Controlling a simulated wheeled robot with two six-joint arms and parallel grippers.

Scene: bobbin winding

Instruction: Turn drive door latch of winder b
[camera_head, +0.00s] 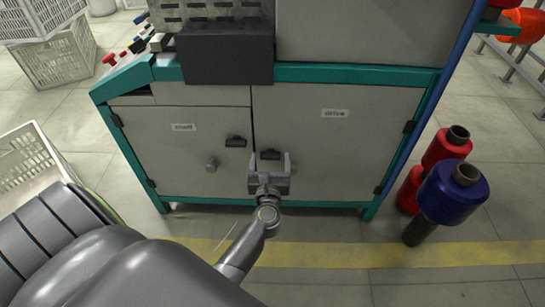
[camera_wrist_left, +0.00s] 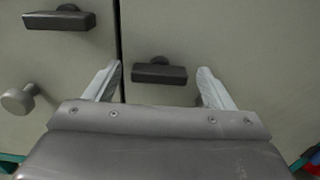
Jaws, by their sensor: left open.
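The drive door (camera_head: 335,145) is a light grey panel on the right half of a teal-framed cabinet, and its label reads "drive". Its latch is a dark horizontal bar (camera_head: 270,154) near the door's left edge, also seen in the left wrist view (camera_wrist_left: 159,73). My left gripper (camera_head: 270,160) is open in front of this latch. In the left wrist view its fingers (camera_wrist_left: 160,85) stand on either side of the latch, apart from it. The drive door looks closed. My right gripper is not in view.
The neighbouring door (camera_head: 185,165) has its own dark latch (camera_head: 236,141) and a round knob (camera_head: 212,164). Red and blue bobbins (camera_head: 454,192) stand on the floor at the right. A white crate (camera_head: 30,165) is at the left.

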